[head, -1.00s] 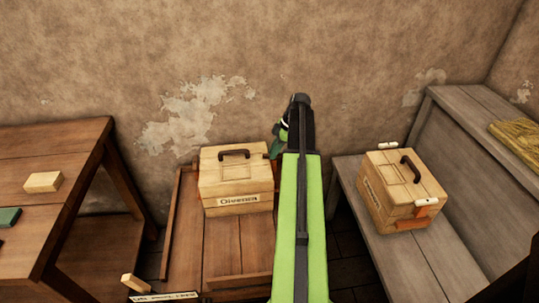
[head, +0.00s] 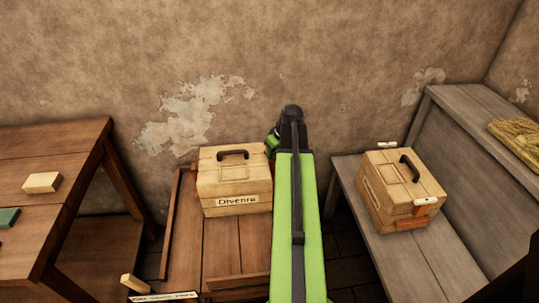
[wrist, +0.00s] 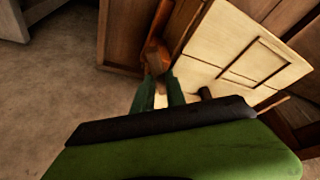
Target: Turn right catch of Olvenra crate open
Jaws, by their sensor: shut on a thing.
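The Olvenra crate (head: 238,177), pale wood with a dark handle on its lid and a name label on its front, stands on a brown wooden table at the centre of the head view. Its lid fills the upper right of the wrist view (wrist: 228,45). An orange piece (wrist: 155,58) shows at the crate's side there. My gripper (wrist: 162,92) is at the crate's right side, its green fingers shut on a small pale piece, seemingly the right catch. The fingers hide most of it, so its angle cannot be told. In the head view my arm hides the crate's right side.
A second wooden crate (head: 402,190), with a white catch on an orange plate, stands on the grey bench (head: 432,262) to the right. A brown table (head: 55,150) at left holds a pale block (head: 42,182) and a green block (head: 8,217). The wall is close behind.

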